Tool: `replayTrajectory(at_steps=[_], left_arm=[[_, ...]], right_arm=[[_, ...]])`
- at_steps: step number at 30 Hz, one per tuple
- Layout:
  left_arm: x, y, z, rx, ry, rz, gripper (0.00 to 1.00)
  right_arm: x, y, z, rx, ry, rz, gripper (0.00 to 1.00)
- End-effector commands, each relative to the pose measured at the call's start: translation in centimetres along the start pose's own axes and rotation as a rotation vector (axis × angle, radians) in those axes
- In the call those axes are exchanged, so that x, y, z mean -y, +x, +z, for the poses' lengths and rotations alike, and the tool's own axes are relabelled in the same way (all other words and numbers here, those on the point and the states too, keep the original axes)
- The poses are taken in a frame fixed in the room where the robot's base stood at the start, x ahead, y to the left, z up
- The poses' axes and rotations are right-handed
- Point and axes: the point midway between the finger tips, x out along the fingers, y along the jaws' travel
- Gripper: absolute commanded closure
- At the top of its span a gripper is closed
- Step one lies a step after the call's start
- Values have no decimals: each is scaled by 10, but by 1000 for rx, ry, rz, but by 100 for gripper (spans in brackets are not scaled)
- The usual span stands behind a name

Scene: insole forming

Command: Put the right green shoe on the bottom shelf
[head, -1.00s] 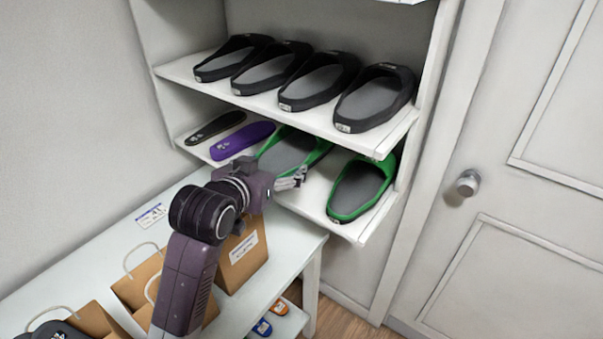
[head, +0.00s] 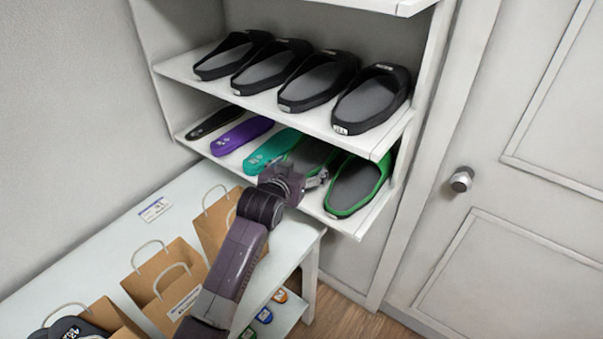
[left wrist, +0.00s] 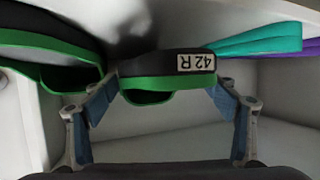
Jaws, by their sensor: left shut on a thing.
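The right green shoe (head: 312,154), dark inside with a green rim, is at the lower shelf (head: 350,228), between a teal insole and another green shoe (head: 356,186). My left gripper (head: 308,180) is shut on its near end and hides part of it. In the left wrist view the shoe's end (left wrist: 165,72) shows a "42 R" label between the fingers (left wrist: 165,100). The other green shoe (left wrist: 50,50) is beside it there, at the left. Whether the held shoe rests on the shelf or hangs just above it cannot be told. My right gripper is not in view.
The teal insole (head: 268,152), a purple insole (head: 241,136) and a black insole (head: 214,122) lie to the left on that shelf. Several black shoes (head: 310,82) fill the shelf above. A white table (head: 150,235) with paper bags (head: 165,280) stands in front.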

Motion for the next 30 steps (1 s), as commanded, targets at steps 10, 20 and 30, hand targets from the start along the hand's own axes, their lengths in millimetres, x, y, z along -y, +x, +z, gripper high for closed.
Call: replayTrajectory(at_steps=[10, 20, 30], left_arm=[[-1, 15, 28, 0, 1, 0, 52], [-1, 16, 31, 4, 1, 0, 13], [-1, 13, 31, 3, 0, 0, 13]], right_arm=[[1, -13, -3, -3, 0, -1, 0], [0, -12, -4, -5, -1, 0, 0], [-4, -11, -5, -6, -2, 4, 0]])
